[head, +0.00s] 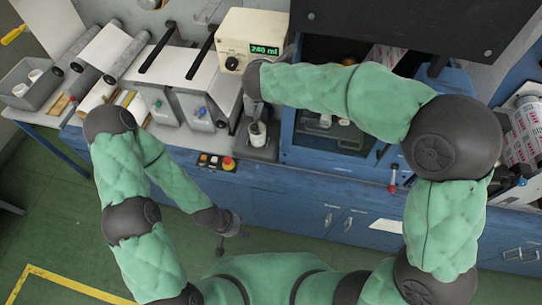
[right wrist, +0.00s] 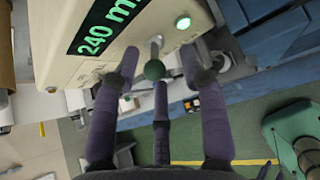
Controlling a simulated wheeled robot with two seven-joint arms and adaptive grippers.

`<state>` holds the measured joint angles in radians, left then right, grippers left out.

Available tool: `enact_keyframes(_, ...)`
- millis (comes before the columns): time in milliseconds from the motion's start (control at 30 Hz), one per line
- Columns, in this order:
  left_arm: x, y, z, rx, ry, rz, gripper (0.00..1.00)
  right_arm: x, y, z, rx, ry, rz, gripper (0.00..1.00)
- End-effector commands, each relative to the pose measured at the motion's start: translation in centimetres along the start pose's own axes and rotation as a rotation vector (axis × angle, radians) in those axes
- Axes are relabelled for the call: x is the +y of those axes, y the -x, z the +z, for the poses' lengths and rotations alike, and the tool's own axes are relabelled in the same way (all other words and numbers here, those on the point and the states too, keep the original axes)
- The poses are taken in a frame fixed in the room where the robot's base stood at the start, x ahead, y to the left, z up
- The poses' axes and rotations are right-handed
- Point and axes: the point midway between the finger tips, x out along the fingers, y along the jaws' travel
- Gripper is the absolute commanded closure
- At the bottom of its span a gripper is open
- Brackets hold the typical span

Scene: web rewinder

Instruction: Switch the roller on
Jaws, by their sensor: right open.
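A small control box (head: 215,163) with several buttons and a red mushroom button (head: 228,163) is on the front edge of the blue bench; it shows small in the right wrist view (right wrist: 192,103). My left gripper (head: 222,238) hangs below it, in front of the bench, apart from the box; its fingers are too small to tell. My right gripper (right wrist: 160,75) has its fingers spread, close to a cream dispenser (head: 254,40) reading 240 ml.
A cup (head: 257,132) stands in a grey holder below the dispenser. A lit green button (right wrist: 183,22) is on the dispenser. Grey machine housings (head: 185,72) and a grey bin (head: 35,85) stand at the left. A printed roll (head: 525,130) is at the right. The green floor is open at the left.

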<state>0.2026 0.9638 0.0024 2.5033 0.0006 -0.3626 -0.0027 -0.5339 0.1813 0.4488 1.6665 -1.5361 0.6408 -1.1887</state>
Motion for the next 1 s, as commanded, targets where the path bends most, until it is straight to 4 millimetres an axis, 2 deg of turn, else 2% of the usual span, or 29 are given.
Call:
enact_keyframes(33,-0.4,-1.0,0.0,0.000,0.000,0.000,0.60,-0.1,-0.2,-0.4,-0.013,0.003,0.004,0.57)
enact_keyframes(1000,-3.9,-11.0,-0.4,0.000,0.000,0.000,0.60,-0.4,-0.8,-1.5,-0.257,0.053,0.052,0.57)
